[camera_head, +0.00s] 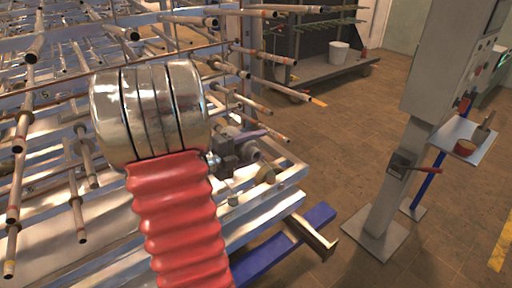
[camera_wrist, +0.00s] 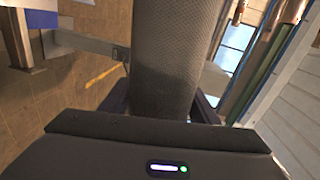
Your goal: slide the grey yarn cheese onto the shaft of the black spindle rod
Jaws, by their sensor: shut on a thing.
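The grey yarn cheese (camera_wrist: 175,50) fills the upper middle of the wrist view, a mesh-textured cylinder whose far end runs out of the picture. My gripper (camera_wrist: 160,100) is shut on it, with dark fingers showing at both sides of its near end. In the head view my arm hides both gripper and cheese. Many rods stick out of a rack (camera_head: 265,192) there, mostly brownish with worn ends. I cannot tell which is the black spindle rod. The wrist view shows copper-tipped rod ends (camera_wrist: 290,12) to the right of the cheese, apart from it.
A grey post (camera_head: 390,190) with a control box and small shelf (camera_head: 462,140) stands at right. A blue beam (camera_head: 285,245) juts out low beside the rack. A cart (camera_head: 335,70) carries a white bucket (camera_head: 339,52) at the back. The brown tiled floor between is clear.

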